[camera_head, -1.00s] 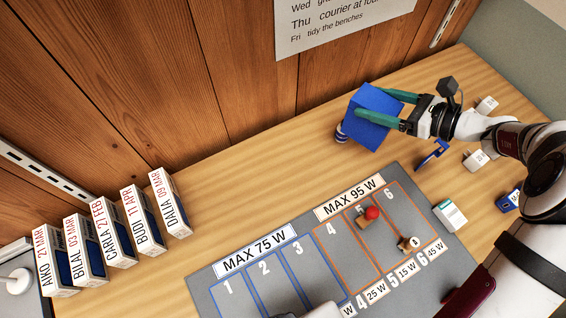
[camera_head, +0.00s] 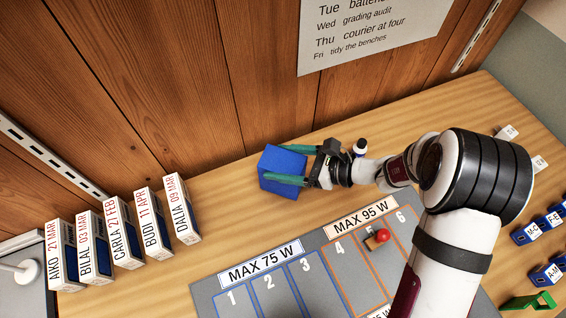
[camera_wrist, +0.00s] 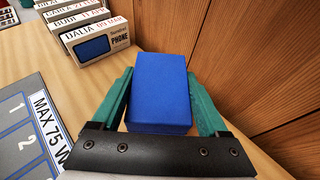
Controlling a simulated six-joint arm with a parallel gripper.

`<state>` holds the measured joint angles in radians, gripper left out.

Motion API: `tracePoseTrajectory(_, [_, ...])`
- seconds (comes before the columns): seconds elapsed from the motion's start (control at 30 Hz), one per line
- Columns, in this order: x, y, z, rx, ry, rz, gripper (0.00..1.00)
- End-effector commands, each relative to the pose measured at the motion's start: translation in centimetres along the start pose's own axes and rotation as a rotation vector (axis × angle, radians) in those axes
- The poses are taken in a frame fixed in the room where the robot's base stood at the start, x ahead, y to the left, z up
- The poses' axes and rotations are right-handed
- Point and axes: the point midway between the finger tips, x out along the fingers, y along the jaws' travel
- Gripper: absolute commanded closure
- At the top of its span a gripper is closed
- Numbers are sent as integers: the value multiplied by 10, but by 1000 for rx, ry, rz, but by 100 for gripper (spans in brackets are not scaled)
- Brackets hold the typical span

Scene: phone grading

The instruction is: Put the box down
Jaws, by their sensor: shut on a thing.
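A plain blue box (camera_head: 283,166) is held between the green fingers of my gripper (camera_head: 290,166), near the wooden back wall. In the wrist view the blue box (camera_wrist: 160,88) fills the gap between both fingers (camera_wrist: 160,100). The fingers lie along its sides. I cannot tell whether its underside touches the table (camera_head: 225,213). A row of labelled phone boxes (camera_head: 125,235) stands upright to the left, ending with the DALIA box (camera_head: 183,210). In the wrist view that row is ahead, beyond the blue box.
The grey mat (camera_head: 205,290) with numbered slots lies in front, with a red-knobbed item (camera_head: 381,236) at slot 5. Small blue bins (camera_head: 530,234) stand at the right. A stretch of bare table lies between the DALIA box and the blue box.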

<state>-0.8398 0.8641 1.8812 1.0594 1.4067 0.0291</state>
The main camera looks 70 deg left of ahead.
Motion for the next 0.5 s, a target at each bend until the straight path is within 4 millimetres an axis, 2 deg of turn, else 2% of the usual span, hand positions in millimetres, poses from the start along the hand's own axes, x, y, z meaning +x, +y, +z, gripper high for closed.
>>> tracePoseTrajectory(0.1, [5,0,-13,0,-1,0,100])
tracePoseTrajectory(0.4, [6,-1,-15,-1,-1,-1,100])
tracePoseTrajectory(0.43, [5,0,-15,-1,-1,-1,17])
tracePoseTrajectory(0.5, [5,0,-15,-1,-1,-1,5])
